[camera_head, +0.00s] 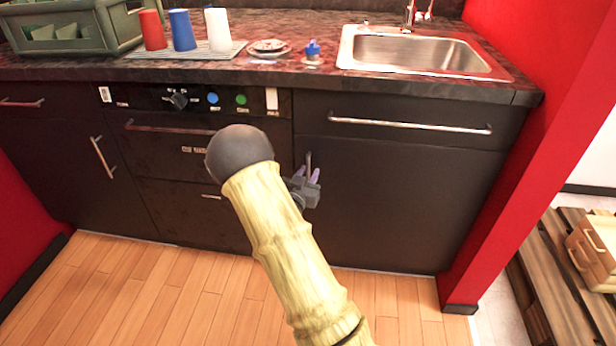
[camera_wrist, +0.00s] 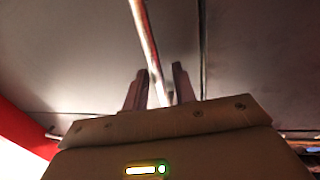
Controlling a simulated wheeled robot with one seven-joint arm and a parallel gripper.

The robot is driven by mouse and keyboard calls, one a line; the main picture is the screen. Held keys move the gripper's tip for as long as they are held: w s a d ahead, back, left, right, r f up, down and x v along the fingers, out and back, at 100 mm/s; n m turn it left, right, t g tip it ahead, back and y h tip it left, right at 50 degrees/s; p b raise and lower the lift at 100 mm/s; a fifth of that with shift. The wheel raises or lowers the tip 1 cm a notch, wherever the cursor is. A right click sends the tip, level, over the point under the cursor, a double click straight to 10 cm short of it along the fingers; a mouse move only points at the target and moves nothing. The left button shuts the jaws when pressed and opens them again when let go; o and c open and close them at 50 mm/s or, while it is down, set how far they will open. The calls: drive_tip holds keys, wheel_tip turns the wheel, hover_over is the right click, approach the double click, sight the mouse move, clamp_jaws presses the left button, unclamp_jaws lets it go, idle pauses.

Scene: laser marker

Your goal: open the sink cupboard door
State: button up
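The sink cupboard door (camera_head: 400,205) is the black panel under the sink, and it looks closed, flush with the front. Its upright metal handle (camera_head: 309,160) is near the door's upper left edge. My gripper (camera_head: 308,173) is at this handle, its fingers pointing at the door. In the wrist view the handle (camera_wrist: 147,45) runs down between the two fingertips of my gripper (camera_wrist: 160,70). The fingers stand apart, one on each side of the bar, with a gap visible on the right side. My arm hides part of the front left of the door.
A drawer front with a long horizontal handle (camera_head: 410,125) is above the door, below the sink (camera_head: 415,52). A red wall (camera_head: 540,130) stands close on the right. Left are the oven front (camera_head: 160,150) and another cupboard handle (camera_head: 103,157). The wooden floor (camera_head: 130,290) is clear.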

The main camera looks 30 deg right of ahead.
drive_tip(key=shift+w+d, duration=0.1)
clamp_jaws()
idle(0.3)
